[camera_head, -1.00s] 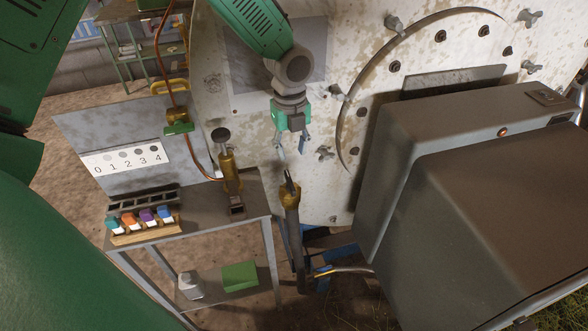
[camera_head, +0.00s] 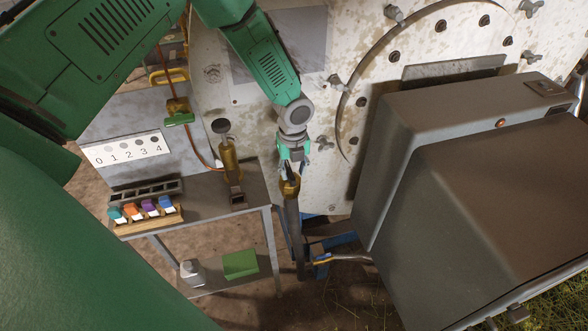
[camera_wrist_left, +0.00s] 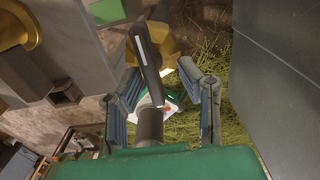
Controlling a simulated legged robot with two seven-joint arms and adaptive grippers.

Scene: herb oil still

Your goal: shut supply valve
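The supply valve has a brass body (camera_head: 290,186) on a dark upright pipe beside the small table, with a dark lever handle (camera_wrist_left: 147,50) on it. In the left wrist view the lever stands between the two fingers of my left gripper (camera_wrist_left: 162,95), which are spread apart with gaps on both sides. In the head view my left gripper (camera_head: 292,162) hangs just above the valve, its fingers around the lever's top. It is open. The brass of the valve also shows behind the lever in the left wrist view (camera_wrist_left: 165,45). My right gripper is not in view.
A large grey box (camera_head: 470,170) stands close to the right of the valve. A metal table (camera_head: 215,200) on the left holds coloured vials (camera_head: 145,212) and a brass fitting (camera_head: 229,160). The pale tank wall (camera_head: 320,90) is behind.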

